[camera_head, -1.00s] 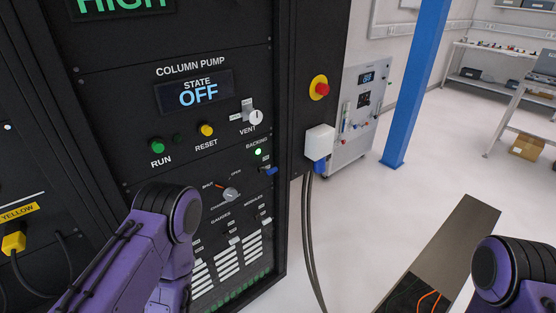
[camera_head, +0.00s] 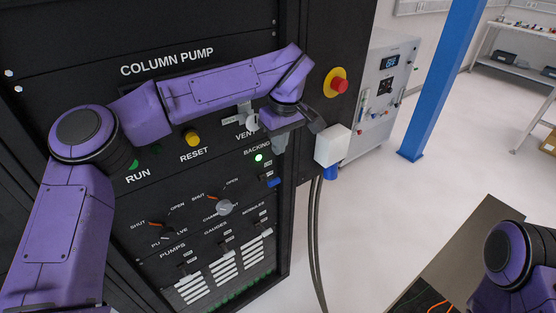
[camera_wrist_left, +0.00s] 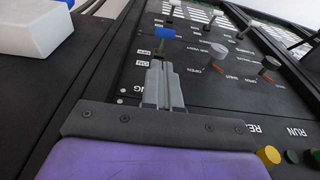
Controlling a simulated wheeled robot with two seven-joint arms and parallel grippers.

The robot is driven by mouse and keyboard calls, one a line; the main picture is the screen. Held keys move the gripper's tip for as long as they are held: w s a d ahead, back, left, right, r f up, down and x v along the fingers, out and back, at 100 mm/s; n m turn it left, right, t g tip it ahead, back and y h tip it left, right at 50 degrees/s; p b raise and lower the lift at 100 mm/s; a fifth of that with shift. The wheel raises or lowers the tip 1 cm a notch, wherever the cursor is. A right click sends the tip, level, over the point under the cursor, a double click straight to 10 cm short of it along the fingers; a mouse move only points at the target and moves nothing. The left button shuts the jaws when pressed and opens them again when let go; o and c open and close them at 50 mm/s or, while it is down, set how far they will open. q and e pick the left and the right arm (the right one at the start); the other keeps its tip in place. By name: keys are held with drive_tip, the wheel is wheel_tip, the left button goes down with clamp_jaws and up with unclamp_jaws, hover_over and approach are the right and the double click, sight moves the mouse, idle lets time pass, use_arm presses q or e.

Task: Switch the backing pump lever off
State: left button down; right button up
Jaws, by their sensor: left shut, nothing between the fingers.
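The backing pump lever (camera_head: 271,182) has a blue handle and sits under the BACKING label, beside a lit green lamp (camera_head: 259,157). In the left wrist view its blue handle (camera_wrist_left: 165,33) stands just beyond my fingertips, with ON and OFF labels beside it. My left gripper (camera_head: 279,149) is shut and empty, pointing down in front of the panel above the lever. Its closed grey fingers also show in the left wrist view (camera_wrist_left: 161,68). I cannot tell whether they touch the lever. My right arm shows at the lower right, but its gripper is out of view.
A white box (camera_head: 332,146) and a red emergency button (camera_head: 338,85) on a yellow base are right of the lever. The VENT handle (camera_head: 252,122), a yellow RESET button (camera_head: 193,138) and the chamber knob (camera_head: 224,207) are nearby. Cables hang below the white box.

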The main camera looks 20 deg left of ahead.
use_arm(q)
drive_tip(key=s, duration=0.1)
drive_tip(key=p, duration=0.2)
approach(268, 179)
drive_tip(key=f, duration=0.2)
drive_tip(key=d+f, duration=0.1)
drive_tip(key=f, duration=0.2)
drive_tip(key=shift+s, duration=0.1)
use_arm(e)
drive_tip(key=shift+s+r, duration=0.2)
drive_tip(key=shift+r, duration=0.55)
